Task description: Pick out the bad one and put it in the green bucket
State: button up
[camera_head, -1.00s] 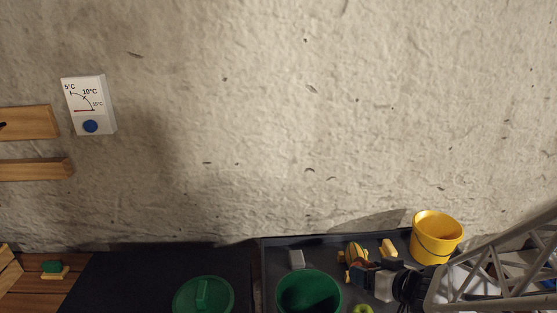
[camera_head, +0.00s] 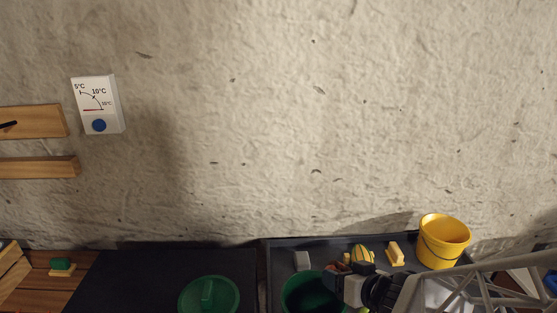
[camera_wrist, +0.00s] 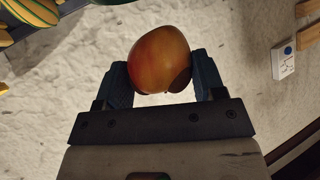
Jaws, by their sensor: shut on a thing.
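My gripper (camera_wrist: 160,82) is shut on a round red-orange fruit (camera_wrist: 160,58), held between its two dark fingers in the wrist view. A darker patch shows at the fruit's lower right edge, beside a finger. In the head view my gripper (camera_head: 332,279) is at the right rim of the green bucket (camera_head: 290,285) and overlaps it in the picture. I cannot tell its height above the rim. The bucket's front is cut off by the frame's bottom edge, and its inside looks dark.
A yellow bucket (camera_head: 443,243) stands at the tray's back right. A green lid (camera_head: 208,296) lies to the left. The rough wall rises behind.

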jog(key=shift+a+f, duration=0.15)
jog(key=shift+a, duration=0.9)
jog(key=shift+a+f, duration=0.15)
jog(key=shift+a, duration=0.85)
jog(key=shift+w+a, duration=0.1)
jog(key=shift+w, duration=0.1)
jog(key=shift+w+a, duration=0.15)
jog(key=shift+w, duration=0.05)
jog(key=shift+f, duration=0.15)
